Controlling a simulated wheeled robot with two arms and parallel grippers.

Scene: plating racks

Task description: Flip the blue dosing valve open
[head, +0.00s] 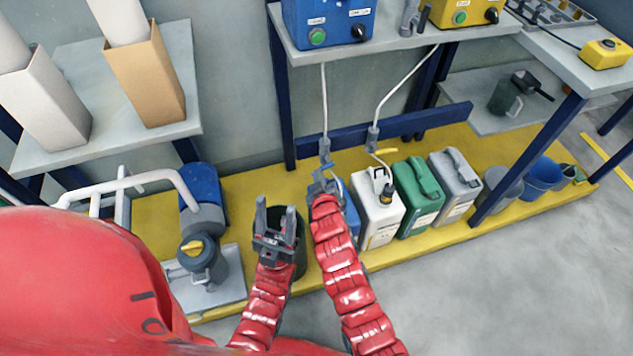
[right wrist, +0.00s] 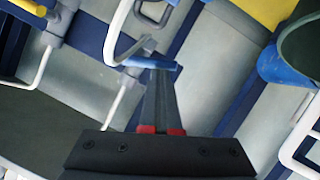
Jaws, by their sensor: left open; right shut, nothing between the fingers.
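The blue dosing valve (head: 324,146) hangs on the white hose below the blue box. In the head view my right gripper (head: 322,182) is just below it and hides part of it. In the right wrist view the valve's blue lever (right wrist: 146,63) lies across the tips of my right gripper (right wrist: 160,72). The fingers are shut together with nothing between them. Whether they touch the lever I cannot tell. My left gripper (head: 276,212) is open and empty, over a dark green bin, left of the valve.
A blue box (head: 325,22) and a yellow box stand on the shelf above. A second valve with a yellow lever (head: 384,151) hangs to the right. White (head: 377,215), green (head: 418,195) and grey jugs stand on the yellow platform. A grey-blue pump (head: 200,210) stands left.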

